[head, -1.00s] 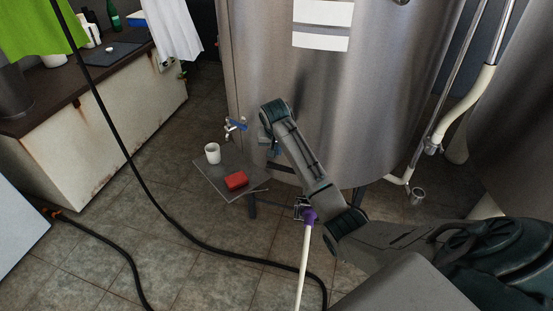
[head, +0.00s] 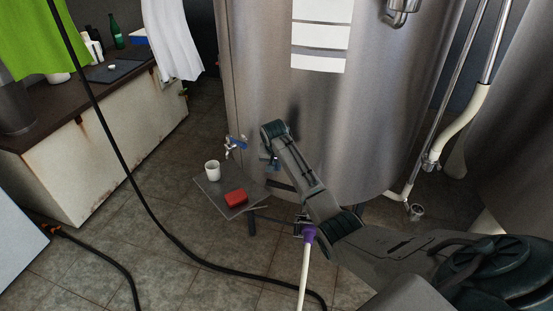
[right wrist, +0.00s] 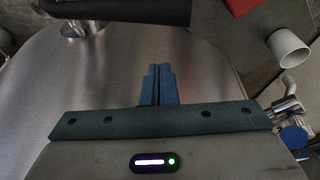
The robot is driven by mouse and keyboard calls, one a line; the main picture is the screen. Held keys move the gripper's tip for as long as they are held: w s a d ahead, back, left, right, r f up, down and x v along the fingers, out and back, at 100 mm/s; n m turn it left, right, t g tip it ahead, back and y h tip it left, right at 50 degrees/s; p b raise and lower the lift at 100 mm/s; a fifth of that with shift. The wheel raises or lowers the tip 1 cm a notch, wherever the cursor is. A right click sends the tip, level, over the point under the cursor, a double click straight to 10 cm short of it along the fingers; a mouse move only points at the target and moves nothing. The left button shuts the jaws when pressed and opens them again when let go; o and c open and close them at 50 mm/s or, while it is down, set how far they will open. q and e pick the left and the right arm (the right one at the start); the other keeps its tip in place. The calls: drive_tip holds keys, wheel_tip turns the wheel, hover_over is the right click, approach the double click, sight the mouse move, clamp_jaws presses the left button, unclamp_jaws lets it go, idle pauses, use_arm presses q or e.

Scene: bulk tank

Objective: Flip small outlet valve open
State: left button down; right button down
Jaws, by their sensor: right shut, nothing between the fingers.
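The small outlet valve (head: 236,143), a metal tap with a blue handle, sticks out low from the front of the steel tank (head: 375,110). It also shows at the right edge of the right wrist view (right wrist: 286,112), partly cut off, with its round blue part lowest. My right gripper (head: 271,164) is to the right of the valve in the head view, apart from it. In the right wrist view its blue fingers (right wrist: 158,84) are together and empty, pointing along the tank wall. My left gripper is not in view.
A grey stand (head: 214,192) below the valve carries a white cup (head: 212,171) and a red block (head: 236,198). A white pole with a purple end (head: 306,260) stands below my right arm. A black hose (head: 165,230) crosses the floor. A counter (head: 105,135) is at left.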

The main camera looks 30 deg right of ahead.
sight(286, 187)
drive_tip(key=s+a+f+p, duration=0.2)
drive_tip(key=p, duration=0.1)
drive_tip(key=shift+f, duration=0.4)
drive_tip(key=shift+d, duration=0.1)
idle(0.4)
